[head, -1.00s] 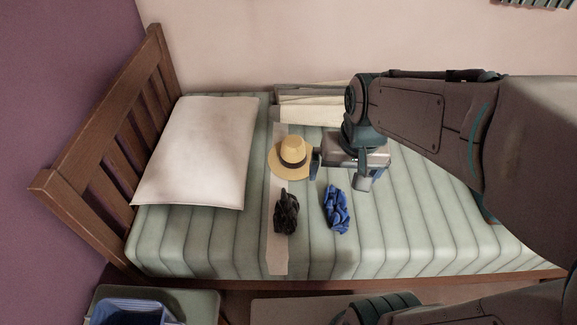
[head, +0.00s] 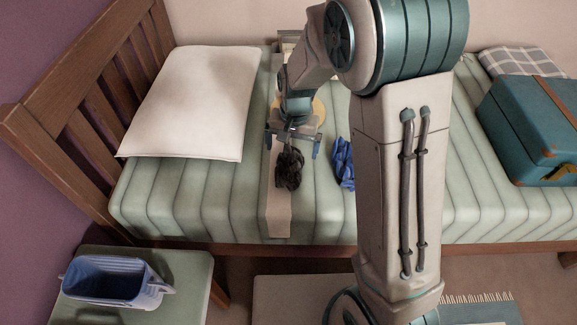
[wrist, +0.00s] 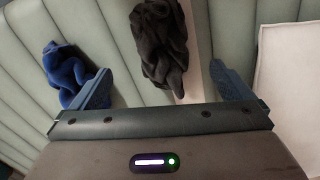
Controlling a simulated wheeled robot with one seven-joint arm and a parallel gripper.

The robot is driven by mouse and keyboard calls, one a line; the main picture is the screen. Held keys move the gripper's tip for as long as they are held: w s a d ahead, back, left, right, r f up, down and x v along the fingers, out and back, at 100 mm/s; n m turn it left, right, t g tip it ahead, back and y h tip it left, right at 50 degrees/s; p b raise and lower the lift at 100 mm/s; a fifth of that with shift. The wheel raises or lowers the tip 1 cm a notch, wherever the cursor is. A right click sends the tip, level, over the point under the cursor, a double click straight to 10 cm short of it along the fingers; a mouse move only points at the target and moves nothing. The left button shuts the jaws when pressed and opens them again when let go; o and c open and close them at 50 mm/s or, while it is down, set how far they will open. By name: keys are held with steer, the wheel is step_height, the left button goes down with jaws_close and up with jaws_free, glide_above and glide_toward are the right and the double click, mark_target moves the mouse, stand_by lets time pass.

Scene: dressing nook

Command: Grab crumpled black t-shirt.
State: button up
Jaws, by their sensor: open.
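The crumpled black t-shirt (head: 289,170) lies on the beige strip across the bed, near the bed's front side. In the wrist view the black t-shirt (wrist: 160,45) shows between and beyond my two fingers. My gripper (head: 292,146) is open and empty, just behind the t-shirt in the head view. In the wrist view my gripper (wrist: 166,88) has its fingers spread on either side of the cloth's near end. I cannot tell how high the fingers are above it.
A crumpled blue cloth (head: 343,163) lies right of the t-shirt, close to one finger. The straw hat (head: 318,108) is mostly hidden behind my arm. A white pillow (head: 196,100) is at left, a teal suitcase (head: 535,130) at right. A blue basket (head: 108,282) stands on a low table.

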mark_target(290, 166)
steer(key=f, duration=0.3)
steer(key=f+b, duration=0.1)
steer(key=f, duration=0.2)
steer(key=f+b, duration=0.1)
steer(key=f, duration=0.2)
steer(key=shift+a, duration=0.3)
steer(key=c, duration=1.1)
